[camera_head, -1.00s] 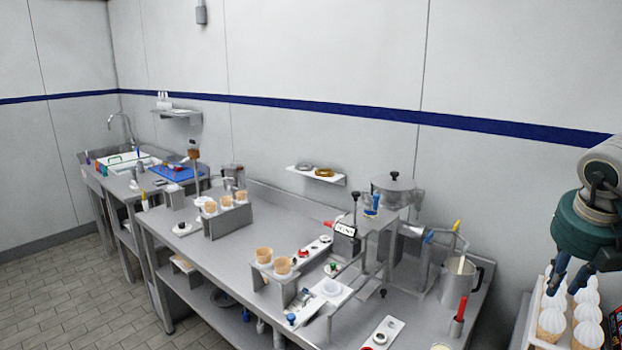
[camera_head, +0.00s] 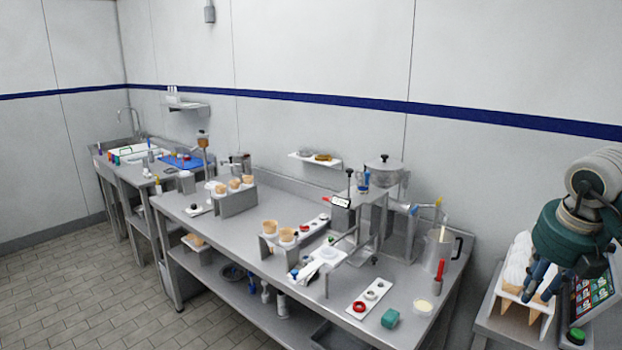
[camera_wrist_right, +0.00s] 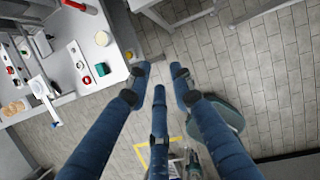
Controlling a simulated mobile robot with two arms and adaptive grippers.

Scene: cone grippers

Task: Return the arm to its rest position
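My right gripper (camera_head: 545,285) hangs from its green-and-grey wrist at the right of the head view. It overlaps a wooden cone holder (camera_head: 516,306) and white cone tops (camera_head: 517,258) in the picture; I cannot tell how far apart they are. My left gripper is not in view.
A long steel counter (camera_head: 225,245) carries cone stands, a machine, a steel jug (camera_head: 437,250) and small tools. A dark panel with coloured pictures (camera_head: 592,292) stands at the right beside a green button (camera_head: 576,336). The tiled floor (camera_head: 80,280) at left is clear.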

